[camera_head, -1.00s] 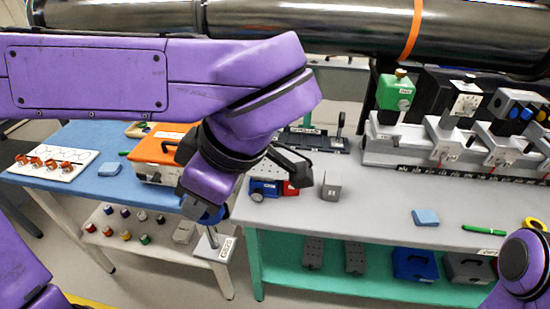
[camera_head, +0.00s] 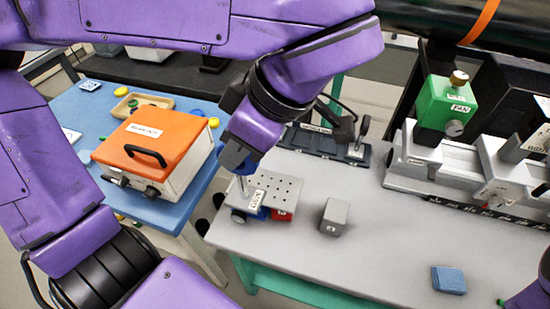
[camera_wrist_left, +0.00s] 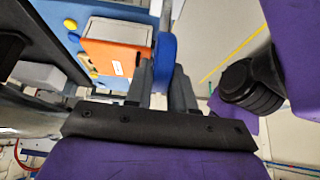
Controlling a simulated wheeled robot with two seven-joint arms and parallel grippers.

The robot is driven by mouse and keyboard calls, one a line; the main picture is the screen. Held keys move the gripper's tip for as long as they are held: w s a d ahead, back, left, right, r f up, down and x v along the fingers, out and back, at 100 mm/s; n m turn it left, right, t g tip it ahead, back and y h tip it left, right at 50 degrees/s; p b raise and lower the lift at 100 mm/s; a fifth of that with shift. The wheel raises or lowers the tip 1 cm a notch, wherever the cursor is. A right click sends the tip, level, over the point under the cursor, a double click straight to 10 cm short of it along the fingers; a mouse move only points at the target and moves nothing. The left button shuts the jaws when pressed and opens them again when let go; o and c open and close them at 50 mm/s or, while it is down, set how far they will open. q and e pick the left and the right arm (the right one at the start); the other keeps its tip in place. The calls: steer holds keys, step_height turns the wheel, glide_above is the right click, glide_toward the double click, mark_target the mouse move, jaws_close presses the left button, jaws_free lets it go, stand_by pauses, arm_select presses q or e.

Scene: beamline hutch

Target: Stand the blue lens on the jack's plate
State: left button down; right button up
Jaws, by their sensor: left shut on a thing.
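My left gripper (camera_head: 237,158) is shut on the blue lens (camera_head: 238,168), gripping it by its disc. The lens also shows between the fingers in the left wrist view (camera_wrist_left: 166,62). Its thin post points down, with a labelled foot (camera_head: 257,199) at its lower end. The foot overlaps the left part of the jack's perforated grey plate (camera_head: 283,188); I cannot tell whether they touch. The jack's blue and red body shows under the plate, on the grey bench. The gripper partly hides the lens. My right gripper is not in view.
A grey block (camera_head: 334,217) stands just right of the jack. A dark rail plate (camera_head: 310,143) lies behind it. An orange-lidded case (camera_head: 160,145) stands on the blue table at left. A blue sponge (camera_head: 449,280) lies front right. The bench between block and sponge is clear.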

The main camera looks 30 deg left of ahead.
arm_select(q)
steer(key=w+a+f+b, duration=0.2)
steer(key=w+a+f, duration=0.2)
steer(key=w+f, duration=0.7)
steer(key=shift+f, duration=0.7)
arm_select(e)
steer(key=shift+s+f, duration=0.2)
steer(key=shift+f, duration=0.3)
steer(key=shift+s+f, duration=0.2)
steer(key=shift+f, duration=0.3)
arm_select(q)
steer(key=shift+s, duration=0.1)
steer(key=c, duration=1.1)
jaws_free()
steer(key=shift+f, duration=0.1)
steer(key=shift+o, duration=0.7)
